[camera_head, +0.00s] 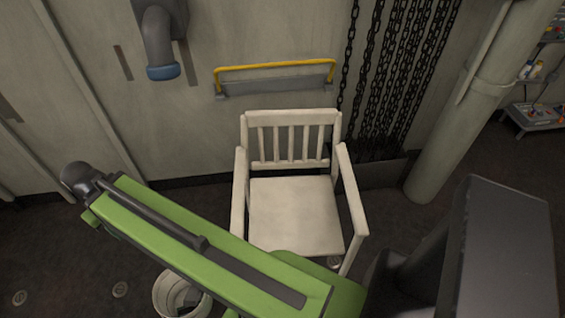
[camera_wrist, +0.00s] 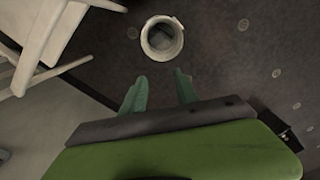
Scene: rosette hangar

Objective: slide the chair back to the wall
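A white wooden chair (camera_head: 295,215) with armrests and a slatted back stands upright on the dark floor. Its back is towards the wall (camera_head: 190,120) and close to it; I cannot tell whether they touch. Its front legs are partly hidden behind my green arm. Part of the chair also shows at the upper left of the wrist view (camera_wrist: 45,35). My gripper (camera_wrist: 162,85) shows in the wrist view with two green fingers apart and nothing between them. The gripper is apart from the chair, to its side.
A white bucket (camera_head: 178,296) stands on the floor by my arm, also ahead of the fingers in the wrist view (camera_wrist: 162,38). Black chains (camera_head: 395,70) hang right of the chair, beside a thick pillar (camera_head: 465,120). A yellow rail (camera_head: 275,66) is on the wall. Floor at left is clear.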

